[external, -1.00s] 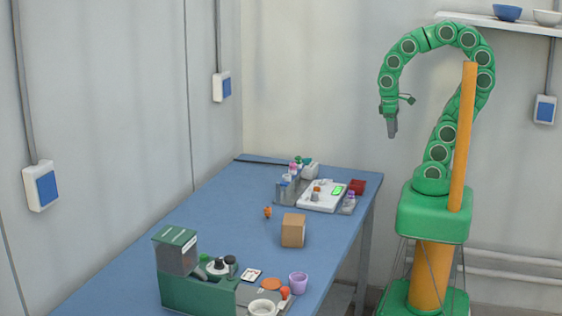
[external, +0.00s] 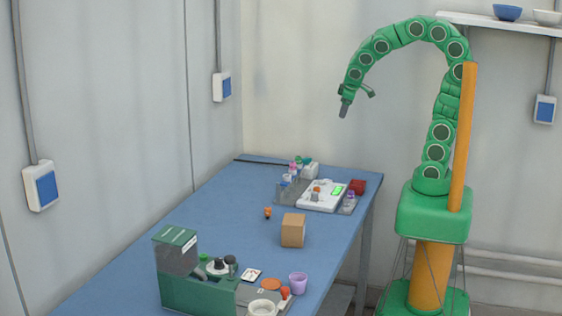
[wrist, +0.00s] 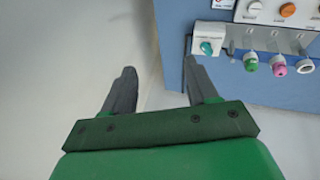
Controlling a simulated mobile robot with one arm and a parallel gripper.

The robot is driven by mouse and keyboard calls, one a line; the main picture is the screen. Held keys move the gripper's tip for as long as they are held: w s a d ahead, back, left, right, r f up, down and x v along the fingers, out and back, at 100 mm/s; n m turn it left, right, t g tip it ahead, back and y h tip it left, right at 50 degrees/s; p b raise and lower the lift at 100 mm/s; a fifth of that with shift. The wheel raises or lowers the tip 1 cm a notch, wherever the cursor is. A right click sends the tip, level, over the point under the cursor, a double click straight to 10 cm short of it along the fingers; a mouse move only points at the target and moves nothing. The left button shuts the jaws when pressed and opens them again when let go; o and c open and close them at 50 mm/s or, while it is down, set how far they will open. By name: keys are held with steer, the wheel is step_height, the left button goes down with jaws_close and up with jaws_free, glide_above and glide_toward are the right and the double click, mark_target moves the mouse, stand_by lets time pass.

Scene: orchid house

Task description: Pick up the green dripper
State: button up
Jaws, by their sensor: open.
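A small green item (wrist: 250,62), which looks like the green dripper, hangs at the edge of a grey rack (wrist: 270,38) in the wrist view, beside a pink one (wrist: 277,66) and a white ring-shaped one (wrist: 305,66). In the external view the rack (external: 284,192) stands at the table's far end, where its small items are hard to tell apart. My gripper (external: 344,110) is open and empty, high above the table and right of the rack.
A cardboard box (external: 293,230) and a green machine (external: 195,285) stand nearer on the blue table (external: 190,225). The table's middle left is clear.

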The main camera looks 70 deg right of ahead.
steer(key=w+d+r+n+t+h, duration=0.1)
steer(key=w+d+r+t, duration=0.2)
steer(key=w, duration=0.5)
steer(key=w+d+r+n+t+h, duration=0.1)
steer(key=w+d+n+t, duration=0.1)
steer(key=w+d, duration=0.5)
steer(key=w+a+f+n+t+y, duration=0.1)
steer(key=w+a+n+t+y, duration=0.1)
steer(key=w, duration=0.4)
steer(key=w+a+f+n+t+y, duration=0.1)
steer(key=w+a+n+t+y, duration=0.15)
steer(key=w, duration=0.35)
steer(key=n+g+y, duration=0.8)
steer(key=g+y, duration=0.3)
steer(key=y, duration=0.3)
glide_toward(298, 162)
steer(key=shift+m, duration=0.25)
steer(key=shift+w+x, duration=0.15)
steer(key=shift+x, duration=1.4)
steer(key=shift+w+x, duration=0.15)
steer(key=shift+x, duration=1.4)
